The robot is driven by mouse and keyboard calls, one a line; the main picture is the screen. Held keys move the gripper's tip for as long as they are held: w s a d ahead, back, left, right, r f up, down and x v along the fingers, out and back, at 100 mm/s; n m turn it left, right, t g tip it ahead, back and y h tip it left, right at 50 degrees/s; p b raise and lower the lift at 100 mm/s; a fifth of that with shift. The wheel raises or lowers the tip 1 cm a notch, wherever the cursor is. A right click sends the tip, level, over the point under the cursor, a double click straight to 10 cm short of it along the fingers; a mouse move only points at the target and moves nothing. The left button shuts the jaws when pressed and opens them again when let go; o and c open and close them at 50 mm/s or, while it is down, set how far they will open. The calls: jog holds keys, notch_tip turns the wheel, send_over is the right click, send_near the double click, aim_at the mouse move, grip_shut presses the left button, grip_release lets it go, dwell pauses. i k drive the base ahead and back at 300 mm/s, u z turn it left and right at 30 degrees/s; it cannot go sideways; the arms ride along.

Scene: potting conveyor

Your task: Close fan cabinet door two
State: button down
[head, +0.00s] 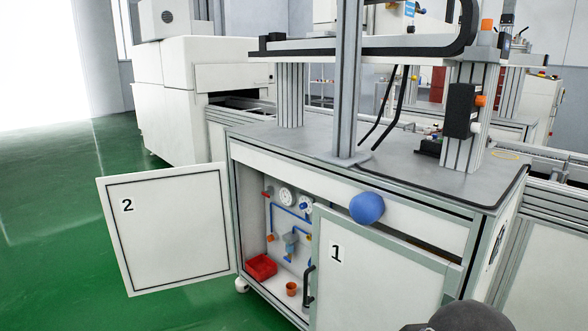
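The fan cabinet (468,228) stands right of centre. Its door two (165,235), a white panel with a dark border line and a black "2", is swung wide open to the left. Door one (375,275), marked "1", stands across the right part of the front; I cannot tell if it is fully shut. A black handle (308,287) is at its left edge. The left opening shows gauges (287,196), blue pipes, a red bin (261,267) and a small orange pot (291,289).
A blue rounded shape (367,207) is in front of the cabinet's upper front; I cannot tell what it belongs to. Metal posts (347,85) stand on the cabinet top. A white machine (172,100) stands behind. Green floor (50,220) is clear at left.

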aim_at(172, 227)
jog(key=u, duration=1.8)
jog(key=i, duration=5.45)
jog(key=z, duration=4.35)
